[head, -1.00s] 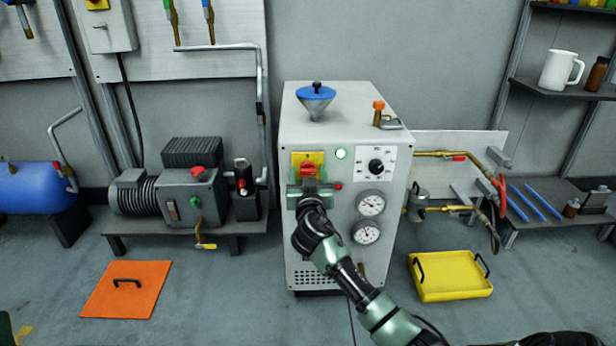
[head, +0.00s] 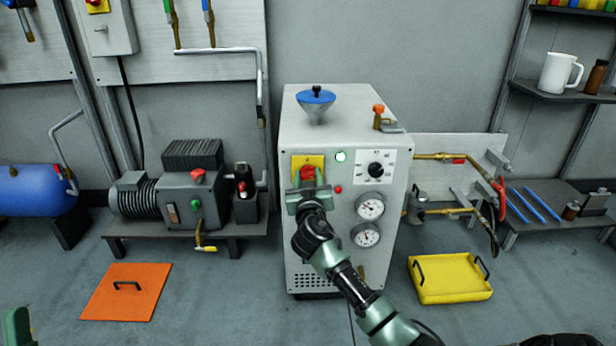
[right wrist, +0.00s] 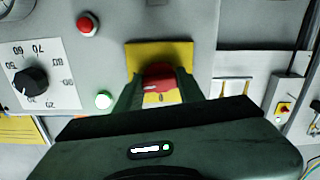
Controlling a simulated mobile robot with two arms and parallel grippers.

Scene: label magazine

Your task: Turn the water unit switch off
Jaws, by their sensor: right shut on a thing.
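The water unit (head: 335,130) is a light grey cabinet in the middle of the head view. Its switch is a red knob (head: 307,172) on a yellow plate (head: 317,160), at the upper left of the front. My right gripper (head: 308,181) is at the switch, its fingers shut on the red knob, partly hiding it. The right wrist view shows the red knob (right wrist: 160,76) between the two dark fingers. The green lamp (head: 341,156) beside the switch is lit. A green piece (head: 16,326), probably of my left arm, shows at the bottom left; its jaws cannot be made out.
A red button (head: 338,189), a black dial (head: 376,170) and two gauges (head: 370,207) sit right of the switch. A pump (head: 185,200) stands left. An orange plate (head: 126,292) and a yellow tray (head: 450,278) lie on the floor.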

